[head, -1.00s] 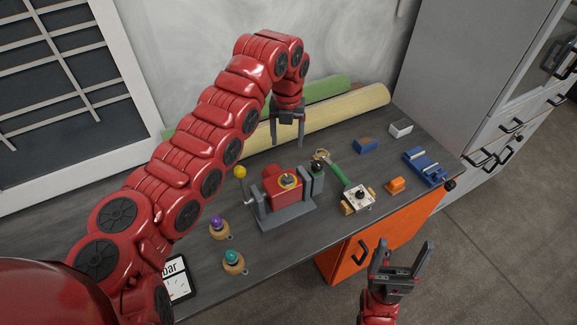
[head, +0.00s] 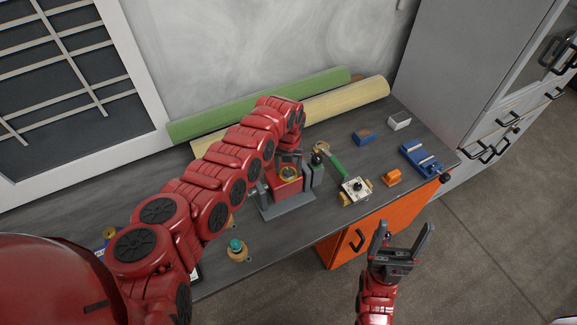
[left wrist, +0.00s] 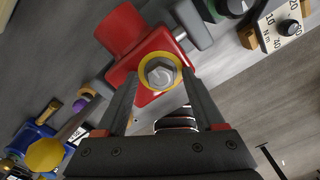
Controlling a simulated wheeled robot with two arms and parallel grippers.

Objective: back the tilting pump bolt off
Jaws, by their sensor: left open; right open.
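The red pump (head: 283,186) sits in a grey cradle (head: 285,207) on the bench. In the left wrist view, its grey hex bolt (left wrist: 160,73) stands inside a yellow ring (left wrist: 145,75) on the pump's red face (left wrist: 150,45). My left gripper (head: 288,163) is over the pump in the head view, its fingertips mostly hidden by my arm. In the wrist view its open fingers (left wrist: 160,80) lie on either side of the bolt, with nothing gripped; I cannot tell whether they touch it. My right gripper (head: 404,238) is open and empty, in front of the bench.
A green-handled tool (head: 335,163) and a dial block (head: 355,188) lie right of the pump. An orange block (head: 391,178), blue block (head: 363,138) and blue vise-like fixture (head: 421,160) are further right. A teal knob (head: 236,246) stands front left. Rolls (head: 345,104) lie behind.

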